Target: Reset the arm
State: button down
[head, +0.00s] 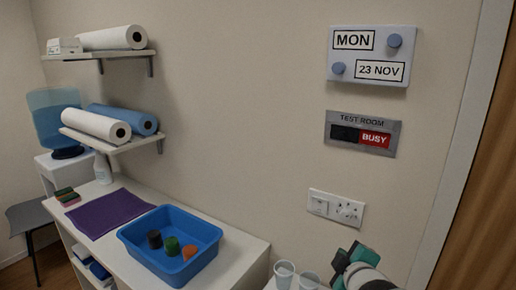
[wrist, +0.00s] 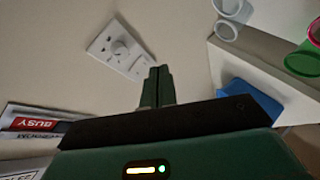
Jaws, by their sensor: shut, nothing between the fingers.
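My gripper (head: 346,262) shows at the bottom right of the head view, in front of the wall and just right of two clear cups. In the wrist view my gripper (wrist: 159,72) has its two green fingers together, with nothing between them. The fingers point toward the wall near the socket plate (wrist: 120,48), apart from the cups. Most of my arm is out of view.
Clear cups (head: 284,272) stand on a white surface. A blue tub (head: 170,243) holds black, green and orange pieces, beside a purple mat (head: 110,213). The busy sign (head: 362,133) and date board (head: 370,55) hang above. Rolls fill the wall shelves (head: 112,145).

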jog(key=s+a+r+m+g, duration=0.1)
jog(key=s+m+g, duration=0.3)
jog(key=s, duration=0.5)
jog(key=s+a+r+m+g, duration=0.1)
jog(key=s+a+m+g, duration=0.2)
jog(key=s+m, duration=0.4)
jog(key=s+a, duration=0.1)
jog(key=s, duration=0.2)
jog(key=shift+m+g, duration=0.3)
jog(key=shift+g, duration=0.1)
jog(key=c, duration=2.1)
grip_release()
